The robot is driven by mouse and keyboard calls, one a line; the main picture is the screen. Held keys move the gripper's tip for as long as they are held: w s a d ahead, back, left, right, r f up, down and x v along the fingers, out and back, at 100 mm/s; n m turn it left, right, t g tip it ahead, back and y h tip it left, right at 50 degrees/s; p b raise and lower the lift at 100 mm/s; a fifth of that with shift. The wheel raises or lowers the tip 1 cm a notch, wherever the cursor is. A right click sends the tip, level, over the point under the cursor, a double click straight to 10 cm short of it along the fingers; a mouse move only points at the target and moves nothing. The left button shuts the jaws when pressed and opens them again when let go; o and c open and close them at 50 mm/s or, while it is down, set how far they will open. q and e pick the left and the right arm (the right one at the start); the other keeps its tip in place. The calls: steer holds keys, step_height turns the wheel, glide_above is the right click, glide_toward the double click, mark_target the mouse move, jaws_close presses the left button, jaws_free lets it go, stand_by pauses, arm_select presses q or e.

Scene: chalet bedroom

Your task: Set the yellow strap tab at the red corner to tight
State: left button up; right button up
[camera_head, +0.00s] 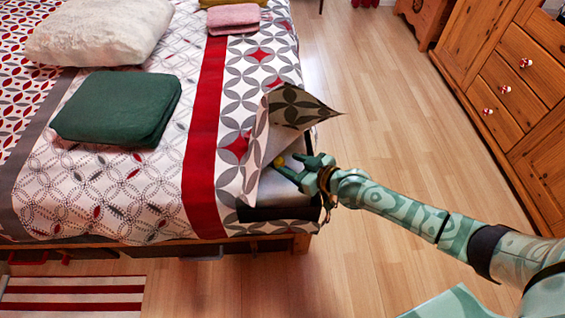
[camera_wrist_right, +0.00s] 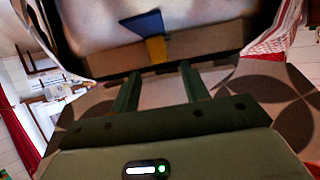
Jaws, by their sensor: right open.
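The yellow strap tab (camera_wrist_right: 156,49) shows in the right wrist view, below a dark blue piece (camera_wrist_right: 143,22) and against a beige band. In the head view a small yellow spot (camera_head: 279,160) shows beside my right gripper (camera_head: 292,169). My right gripper is open at the bed's folded-back front corner. In the right wrist view its two fingers (camera_wrist_right: 160,72) point toward the tab, with nothing seen between them. I cannot make out a red corner marking or how tight the strap is. My left gripper is not in view.
The patterned bedspread (camera_head: 235,130) is turned up at this corner, its peak (camera_head: 300,105) standing above my gripper. A green cushion (camera_head: 118,107), a white pillow (camera_head: 100,30) and a pink folded cloth (camera_head: 234,18) lie on the bed. Wooden floor (camera_head: 400,130) is clear to the right, before a wooden cabinet (camera_head: 510,75).

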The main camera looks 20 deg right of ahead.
mark_target(280, 159)
steer(key=b+x, duration=0.1)
steer(key=x, duration=0.1)
steer(key=shift+w+a+f, duration=0.1)
steer(key=shift+w+f, duration=0.15)
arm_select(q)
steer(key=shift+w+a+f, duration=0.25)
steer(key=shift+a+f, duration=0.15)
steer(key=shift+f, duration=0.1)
arm_select(e)
steer(key=shift+w+a, duration=0.2)
steer(key=shift+w, duration=0.15)
jaws_close()
steer(key=shift+s+d+r, duration=0.1)
steer(key=shift+s+d, duration=0.1)
steer(key=shift+s, duration=0.05)
steer(key=s, duration=0.1)
steer(key=s+d+p, duration=0.1)
steer(key=shift+s+d+r+p, duration=0.1)
steer(key=shift+s+d+p, duration=0.2)
steer(key=shift+s, duration=0.1)
steer(key=shift+s+d, duration=0.3)
steer(key=shift+s, duration=0.4)
steer(key=shift+f, duration=0.2)
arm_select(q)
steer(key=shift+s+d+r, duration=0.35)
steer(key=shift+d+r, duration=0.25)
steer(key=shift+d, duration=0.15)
